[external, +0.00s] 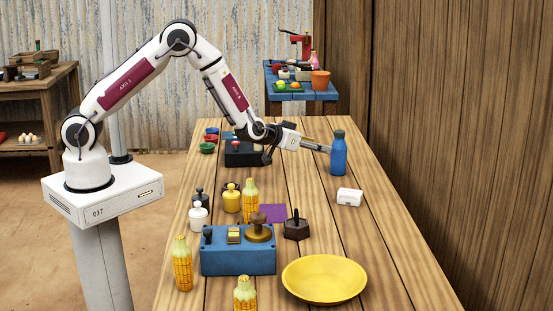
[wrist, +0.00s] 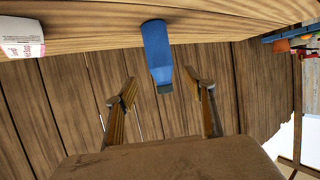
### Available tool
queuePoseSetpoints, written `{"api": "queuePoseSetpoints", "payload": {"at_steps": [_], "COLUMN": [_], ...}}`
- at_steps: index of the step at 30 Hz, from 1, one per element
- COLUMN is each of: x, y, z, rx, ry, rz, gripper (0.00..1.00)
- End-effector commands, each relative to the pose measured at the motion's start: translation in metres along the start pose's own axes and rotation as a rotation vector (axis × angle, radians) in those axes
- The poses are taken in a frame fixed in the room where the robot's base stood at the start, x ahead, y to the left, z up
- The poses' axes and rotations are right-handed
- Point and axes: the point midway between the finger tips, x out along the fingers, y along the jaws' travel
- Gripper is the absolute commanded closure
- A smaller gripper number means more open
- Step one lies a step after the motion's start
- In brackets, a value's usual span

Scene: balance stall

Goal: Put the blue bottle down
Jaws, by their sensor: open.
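The blue bottle (external: 338,156) stands upright on the wooden table (external: 330,230), toward its far right side, with a dark cap. In the wrist view the blue bottle (wrist: 157,48) appears upside down, its base against the tabletop and its cap near the gap between the fingertips. My gripper (external: 325,148) reaches in from the left, level with the bottle's upper part. In the wrist view my gripper (wrist: 159,80) has its two fingers spread apart, with nothing clamped between them. Whether a finger touches the bottle is unclear.
A white box (external: 349,197) lies in front of the bottle. A black device (external: 242,155) is below my forearm. Nearer are a blue balance base (external: 238,255), a yellow plate (external: 324,279), a dark hexagonal weight (external: 296,226) and corn cobs. A wooden wall (external: 460,130) borders the right.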

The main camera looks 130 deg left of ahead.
Motion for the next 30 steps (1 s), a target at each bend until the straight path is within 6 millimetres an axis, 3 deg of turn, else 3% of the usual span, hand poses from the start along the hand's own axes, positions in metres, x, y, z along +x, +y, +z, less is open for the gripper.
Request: {"api": "queuePoseSetpoints", "payload": {"at_steps": [7,30], "x": [-0.0117,-0.0123], "y": [0.0000,-0.0003], "z": [0.0000,0.0003], "rx": [0.000,0.000], "ry": [0.000,-0.001], "rz": [0.000,0.000], "gripper": [0.46,0.46]}}
